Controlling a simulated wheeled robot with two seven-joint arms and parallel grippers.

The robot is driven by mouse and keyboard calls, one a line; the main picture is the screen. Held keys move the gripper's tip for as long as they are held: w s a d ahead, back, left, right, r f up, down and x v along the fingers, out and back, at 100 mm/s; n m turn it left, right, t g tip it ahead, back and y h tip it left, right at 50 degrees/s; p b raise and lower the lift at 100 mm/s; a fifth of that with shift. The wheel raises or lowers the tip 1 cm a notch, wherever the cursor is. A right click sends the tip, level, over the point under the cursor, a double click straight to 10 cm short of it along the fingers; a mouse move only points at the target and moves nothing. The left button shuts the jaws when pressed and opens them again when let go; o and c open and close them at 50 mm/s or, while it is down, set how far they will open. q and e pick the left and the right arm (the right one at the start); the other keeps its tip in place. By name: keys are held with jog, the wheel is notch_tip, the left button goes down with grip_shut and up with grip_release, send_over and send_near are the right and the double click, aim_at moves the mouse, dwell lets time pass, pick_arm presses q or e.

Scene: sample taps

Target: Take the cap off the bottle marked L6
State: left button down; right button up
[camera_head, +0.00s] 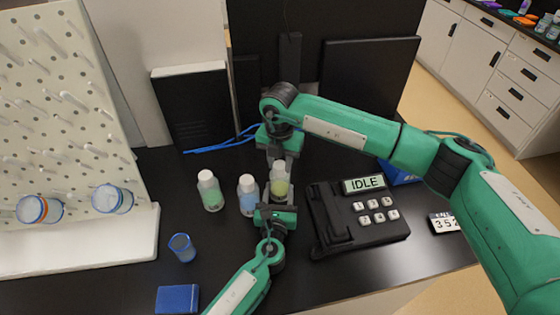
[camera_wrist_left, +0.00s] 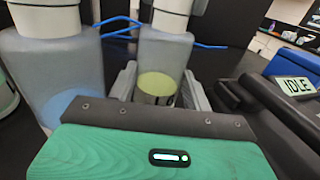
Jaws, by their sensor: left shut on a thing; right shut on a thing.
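A translucent bottle with yellow-green liquid (camera_head: 280,187) stands upright on the black bench; it also shows in the left wrist view (camera_wrist_left: 162,58). No L6 mark is readable on it. My left gripper (camera_head: 278,204) is shut around this bottle's lower body; its jaws also show in the left wrist view (camera_wrist_left: 157,90). My right gripper (camera_head: 279,155) comes down from above and is shut on the white cap (camera_wrist_left: 171,14) at the bottle's top. The jaws mostly hide the cap in the head view. I cannot tell whether the cap is loosened.
A blue-liquid bottle (camera_head: 247,197) stands close left of the held one, and a green-liquid bottle (camera_head: 209,191) farther left. A black device reading IDLE (camera_head: 330,225) sits to the right. A blue cup (camera_head: 182,247), blue box (camera_head: 178,299) and white pegboard (camera_head: 60,110) are left.

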jog(key=n, duration=0.6)
jog(key=shift+n, duration=0.3)
jog(key=n, duration=1.7)
jog(key=shift+n, duration=0.3)
jog(key=n, duration=0.4)
jog(key=shift+n, duration=0.4)
jog(key=n, duration=0.6)
jog(key=shift+r, duration=0.1)
jog(key=n, duration=1.2)
